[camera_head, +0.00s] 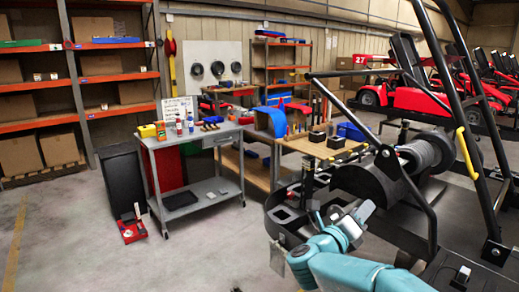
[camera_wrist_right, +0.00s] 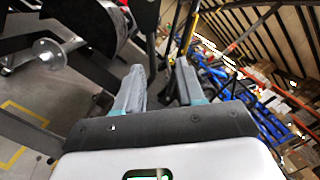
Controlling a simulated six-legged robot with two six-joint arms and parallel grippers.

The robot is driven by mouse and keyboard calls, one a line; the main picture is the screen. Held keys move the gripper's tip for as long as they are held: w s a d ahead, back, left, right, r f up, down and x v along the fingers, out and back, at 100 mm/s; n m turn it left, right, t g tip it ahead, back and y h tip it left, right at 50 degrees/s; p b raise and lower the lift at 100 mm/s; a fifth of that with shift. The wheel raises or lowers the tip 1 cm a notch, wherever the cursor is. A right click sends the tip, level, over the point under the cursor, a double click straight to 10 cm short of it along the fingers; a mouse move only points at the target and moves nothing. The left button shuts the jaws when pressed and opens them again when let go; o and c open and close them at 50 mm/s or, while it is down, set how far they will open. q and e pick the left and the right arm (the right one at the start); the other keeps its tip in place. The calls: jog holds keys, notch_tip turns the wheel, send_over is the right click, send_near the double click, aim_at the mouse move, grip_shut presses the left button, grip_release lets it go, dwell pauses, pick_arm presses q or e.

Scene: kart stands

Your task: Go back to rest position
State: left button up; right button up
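My right gripper (camera_head: 338,214) is at the lower middle of the head view, at the end of my teal arm, in front of the black kart frame (camera_head: 375,180). The right wrist view shows its two grey fingers (camera_wrist_right: 157,82) apart with nothing between them. The gripper is open and empty. From the head view I cannot tell whether it touches the frame. My left gripper is not in view.
A grey tool cart (camera_head: 190,188) stands left of centre. A black bin (camera_head: 123,182) and a red box (camera_head: 132,231) are beside it. A wooden workbench (camera_head: 325,147) is behind the kart frame. Red karts (camera_head: 402,92) stand at the back right. The floor at left is clear.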

jog(key=s+a+f+n+g+y, duration=0.15)
jog(key=f+n+y, duration=0.25)
jog(key=f+n, duration=0.5)
jog(key=s+a+f+n+y, duration=0.3)
jog(key=f+n+y, duration=0.2)
jog(key=f, duration=0.8)
jog(key=s+a+f+n+g+y, duration=0.1)
jog(key=s+a+f+n+y, duration=0.2)
jog(key=f+n, duration=0.55)
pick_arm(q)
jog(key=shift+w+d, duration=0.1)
pick_arm(e)
jog(key=s+a+f+n+g+y, duration=0.1)
jog(key=s+f, duration=0.4)
jog(key=s, duration=0.5)
jog(key=s+a+f+n+g+y, duration=0.2)
jog(key=s+f+n+g, duration=0.3)
jog(key=s, duration=0.5)
jog(key=s+a+f+n+g+y, duration=0.1)
jog(key=s+f+n+g+y, duration=0.2)
jog(key=s, duration=0.7)
notch_tip(320, 180, down, 2)
jog(key=shift+a+f+n+g, duration=0.1)
jog(key=shift+a+n+g, duration=0.25)
jog(key=shift+n+g, duration=0.3)
jog(key=shift+s, duration=0.15)
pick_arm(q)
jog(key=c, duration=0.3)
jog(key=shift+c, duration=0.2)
